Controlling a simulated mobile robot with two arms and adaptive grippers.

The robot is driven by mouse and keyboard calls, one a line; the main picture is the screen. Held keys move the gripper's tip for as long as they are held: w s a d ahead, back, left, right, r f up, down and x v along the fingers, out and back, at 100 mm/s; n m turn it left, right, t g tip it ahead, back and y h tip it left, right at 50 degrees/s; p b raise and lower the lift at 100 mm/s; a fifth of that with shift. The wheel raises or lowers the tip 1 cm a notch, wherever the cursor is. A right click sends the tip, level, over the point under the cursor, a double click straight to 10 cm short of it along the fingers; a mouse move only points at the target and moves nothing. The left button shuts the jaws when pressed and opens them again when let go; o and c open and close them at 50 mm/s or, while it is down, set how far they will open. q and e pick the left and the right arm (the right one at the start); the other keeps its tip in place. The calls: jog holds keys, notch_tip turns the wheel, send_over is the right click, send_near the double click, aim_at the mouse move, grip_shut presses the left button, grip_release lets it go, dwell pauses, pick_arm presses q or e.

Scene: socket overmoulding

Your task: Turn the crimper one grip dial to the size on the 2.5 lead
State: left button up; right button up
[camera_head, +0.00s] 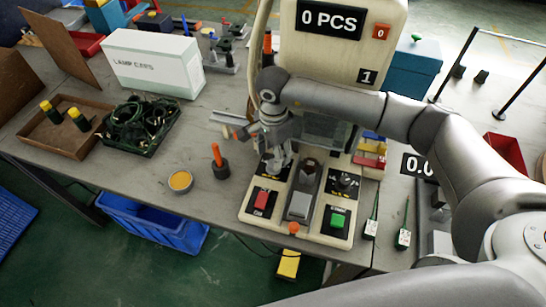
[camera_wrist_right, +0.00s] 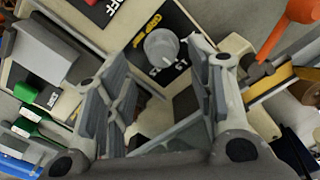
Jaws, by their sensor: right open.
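The crimper (camera_head: 332,50) stands at the back of the bench, its cream control panel (camera_head: 262,222) facing me. My right gripper (camera_head: 277,160) is over the panel's upper left part. In the right wrist view, a round grey dial (camera_wrist_right: 162,47) with a pale pointer mark shows between the open fingers (camera_wrist_right: 158,75), beyond their tips; I see no contact. Yellow lettering that seems to read GRIP is beside it. Another dial (camera_head: 345,183) sits on the panel's right side. Two green leads with white tags (camera_head: 370,229) (camera_head: 403,239) lie to the right; their sizes are unreadable.
The panel has a red button (camera_head: 261,200) and a green button (camera_head: 337,220). An orange-handled tool in a black holder (camera_head: 220,168) and a yellow-filled dish (camera_head: 180,181) stand to the left. A white box (camera_head: 152,65) and a dark green crate (camera_head: 133,126) are further left.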

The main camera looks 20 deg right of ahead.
notch_tip(320, 180, down, 3)
jog(key=shift+w, duration=0.1)
jog(key=shift+f+p, duration=0.3)
jog(key=shift+f, duration=0.45)
jog(key=shift+c, duration=1.6)
jog(key=c, duration=0.5)
jog(key=shift+c, duration=1.1)
pick_arm(q)
jog(key=shift+w+r, duration=0.2)
jog(key=shift+w, duration=0.45)
jog(key=shift+w+r, duration=0.2)
jog(key=shift+w, duration=0.4)
